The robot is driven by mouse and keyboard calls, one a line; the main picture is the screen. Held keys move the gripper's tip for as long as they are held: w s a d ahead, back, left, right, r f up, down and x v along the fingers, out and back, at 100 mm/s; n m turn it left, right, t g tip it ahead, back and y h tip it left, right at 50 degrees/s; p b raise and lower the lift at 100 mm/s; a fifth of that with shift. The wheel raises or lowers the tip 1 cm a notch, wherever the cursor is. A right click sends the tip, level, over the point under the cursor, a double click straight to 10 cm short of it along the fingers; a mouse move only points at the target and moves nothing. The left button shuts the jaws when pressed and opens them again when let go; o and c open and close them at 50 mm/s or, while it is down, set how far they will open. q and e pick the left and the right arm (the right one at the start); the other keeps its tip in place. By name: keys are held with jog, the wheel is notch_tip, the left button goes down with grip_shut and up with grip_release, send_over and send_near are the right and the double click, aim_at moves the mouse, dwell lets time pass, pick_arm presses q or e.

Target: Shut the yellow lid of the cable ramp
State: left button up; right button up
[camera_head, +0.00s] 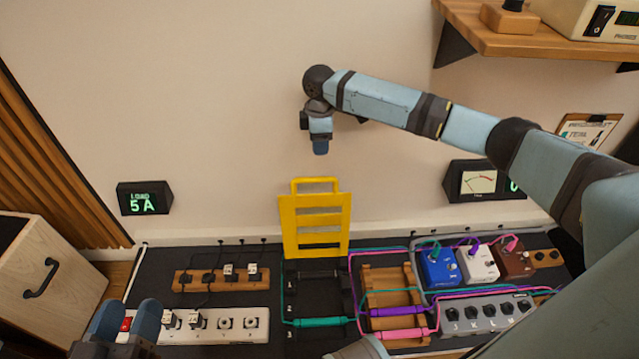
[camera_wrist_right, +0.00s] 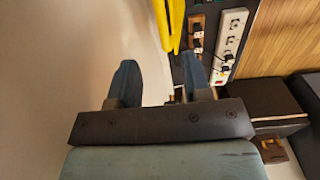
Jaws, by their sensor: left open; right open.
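The yellow lid (camera_head: 316,226) stands open and upright at the far end of the black cable ramp (camera_head: 318,285), near the wall. A teal cable plug (camera_head: 320,321) lies across the near part of the ramp. My right gripper (camera_head: 320,146) is above the lid, apart from it, its fingers seen end-on. In the right wrist view my right gripper (camera_wrist_right: 160,78) is open and empty, with the lid (camera_wrist_right: 172,22) beyond its fingertips. My left gripper (camera_head: 128,317) is open at the lower left, over the near power strip, away from the ramp.
A wooden cable rest (camera_head: 390,278) with purple and pink plugs sits right of the ramp. Several pedals (camera_head: 440,266) and a grey jack box (camera_head: 483,315) stand further right. A white power strip (camera_head: 228,324) lies left. A wooden shelf (camera_head: 500,38) juts out at upper right.

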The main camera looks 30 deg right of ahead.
jog(key=b, duration=0.2)
send_over(319, 178)
notch_tip(319, 178, down, 6)
jog(key=shift+s+r, duration=0.1)
notch_tip(319, 178, down, 6)
jog(key=b, duration=0.3)
jog(key=shift+f+b, duration=0.3)
jog(key=shift+f, duration=0.25)
pick_arm(q)
jog(key=w+f+m, duration=0.1)
jog(key=w+a+f+m, duration=0.1)
jog(key=f, duration=0.1)
jog(key=shift+m, duration=0.3)
pick_arm(e)
jog(key=shift+c, duration=0.2)
grip_shut()
